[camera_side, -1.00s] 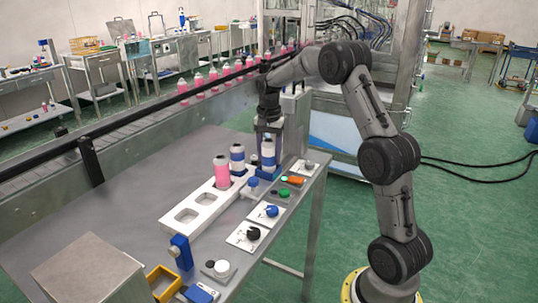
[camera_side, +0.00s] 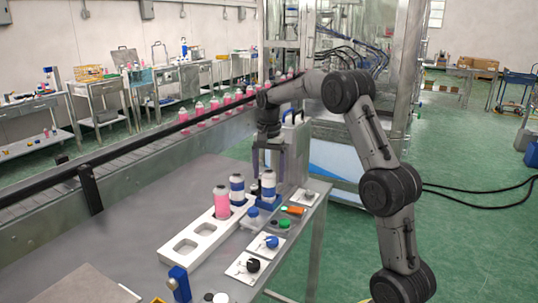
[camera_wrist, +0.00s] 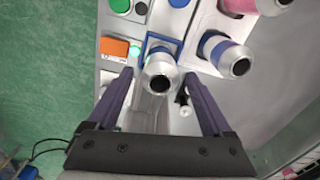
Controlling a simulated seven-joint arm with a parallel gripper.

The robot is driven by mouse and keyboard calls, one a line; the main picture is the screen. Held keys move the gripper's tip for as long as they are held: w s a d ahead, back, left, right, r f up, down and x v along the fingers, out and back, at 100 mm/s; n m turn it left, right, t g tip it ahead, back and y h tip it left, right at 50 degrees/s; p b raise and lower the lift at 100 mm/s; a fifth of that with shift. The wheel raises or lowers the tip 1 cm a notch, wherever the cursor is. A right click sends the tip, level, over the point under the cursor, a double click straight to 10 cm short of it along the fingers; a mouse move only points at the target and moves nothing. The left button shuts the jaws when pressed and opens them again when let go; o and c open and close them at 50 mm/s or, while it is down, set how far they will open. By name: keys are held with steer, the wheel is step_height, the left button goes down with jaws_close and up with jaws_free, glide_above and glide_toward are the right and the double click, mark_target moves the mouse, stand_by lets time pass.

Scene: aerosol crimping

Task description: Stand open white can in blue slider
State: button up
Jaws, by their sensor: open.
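The open white can (camera_side: 268,184) with a blue band stands upright at the blue slider (camera_side: 268,203). Its open dark mouth faces up in the wrist view (camera_wrist: 160,76), where the blue slider frame (camera_wrist: 149,38) shows around its lower part. My gripper (camera_side: 268,172) is above the can with its fingers pointing down. In the wrist view my gripper (camera_wrist: 158,73) is open, one finger on each side of the can's top, with gaps between. The can's base is partly hidden by the slider.
A white tray (camera_side: 184,246) holds a pink can (camera_side: 221,205) and another blue-banded can (camera_side: 237,190), close left of the slider. Coloured buttons and an orange part (camera_side: 293,210) lie to the right. A metal machine frame stands behind.

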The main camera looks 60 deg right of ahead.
step_height(320, 180, up, 8)
steer(key=shift+a+f, duration=0.1)
steer(key=shift+f, duration=0.1)
steer(key=s+a+r+n+t, duration=0.1)
steer(key=s+a+r+n, duration=0.3)
steer(key=a, duration=0.4)
steer(key=s+a+r+n+t, duration=0.1)
steer(key=s+a+n, duration=0.2)
steer(key=s+a, duration=0.35)
steer(key=s+a+f+n+t, duration=0.1)
steer(key=s+a+f+n, duration=0.2)
steer(key=s, duration=0.4)
steer(key=s+a+f+n+t, duration=0.2)
steer(key=s+a+f+n, duration=0.2)
steer(key=s+a+n, duration=0.1)
steer(key=shift+s+a+f+n+t, duration=0.15)
steer(key=shift+s+a+n+t, duration=0.2)
steer(key=shift+s+a, duration=0.6)
steer(key=shift+s+d, duration=0.15)
